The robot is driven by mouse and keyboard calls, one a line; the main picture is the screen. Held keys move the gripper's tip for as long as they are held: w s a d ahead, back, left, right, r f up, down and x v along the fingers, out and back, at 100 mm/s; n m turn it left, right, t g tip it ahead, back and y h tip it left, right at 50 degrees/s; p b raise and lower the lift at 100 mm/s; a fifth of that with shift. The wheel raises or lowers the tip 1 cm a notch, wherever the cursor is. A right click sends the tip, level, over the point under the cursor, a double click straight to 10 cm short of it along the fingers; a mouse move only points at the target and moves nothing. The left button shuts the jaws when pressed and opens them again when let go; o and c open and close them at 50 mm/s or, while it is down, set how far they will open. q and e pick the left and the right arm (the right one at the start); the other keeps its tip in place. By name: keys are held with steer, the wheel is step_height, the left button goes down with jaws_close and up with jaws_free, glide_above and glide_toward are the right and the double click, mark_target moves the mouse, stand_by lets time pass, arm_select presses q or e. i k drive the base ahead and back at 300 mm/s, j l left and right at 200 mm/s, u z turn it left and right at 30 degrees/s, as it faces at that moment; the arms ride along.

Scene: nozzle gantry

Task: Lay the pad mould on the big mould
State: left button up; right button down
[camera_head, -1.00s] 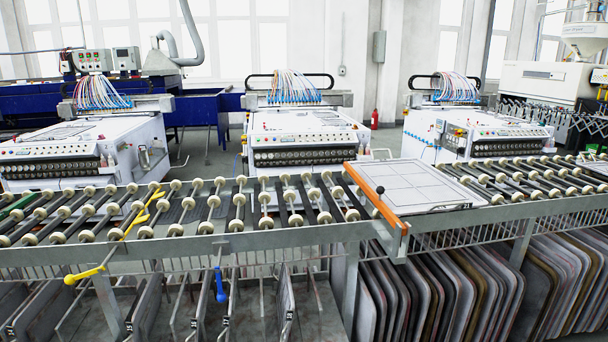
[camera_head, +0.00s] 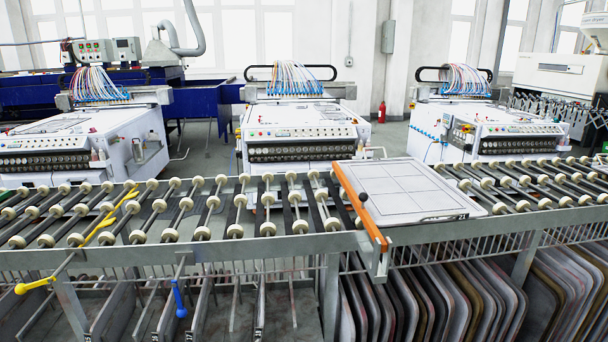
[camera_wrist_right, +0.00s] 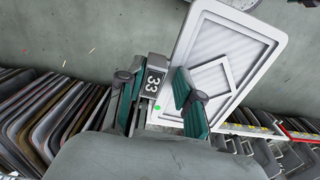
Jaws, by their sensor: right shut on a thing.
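In the right wrist view a pale framed panel with a smaller raised rectangle, which looks like the pad mould (camera_wrist_right: 238,38), slants up from between the green-padded fingers of my right gripper (camera_wrist_right: 160,102). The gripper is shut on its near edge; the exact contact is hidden. A grey block marked 33 (camera_wrist_right: 154,76) shows at the fingers. In the head view a large flat pale plate with a cross-lined square, which looks like the big mould (camera_head: 408,189), lies on the roller table, right of an orange bar. Neither gripper shows in the head view.
The orange bar (camera_head: 362,208) with a black knob stands along the plate's left edge. White rollers (camera_head: 232,208) run to both sides. Several moulds stand upright in the rack (camera_head: 470,300) below. Yellow (camera_head: 35,286) and blue (camera_head: 179,300) handles stick out at the front.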

mark_target(402, 186)
steer(key=i+l+u, duration=0.15)
steer(key=l+u, duration=0.35)
steer(key=l, duration=0.3)
steer(key=l+u, duration=0.5)
steer(key=l, duration=0.3)
steer(key=k+l+u, duration=0.15)
steer(key=l+u, duration=0.3)
steer(key=l, duration=0.35)
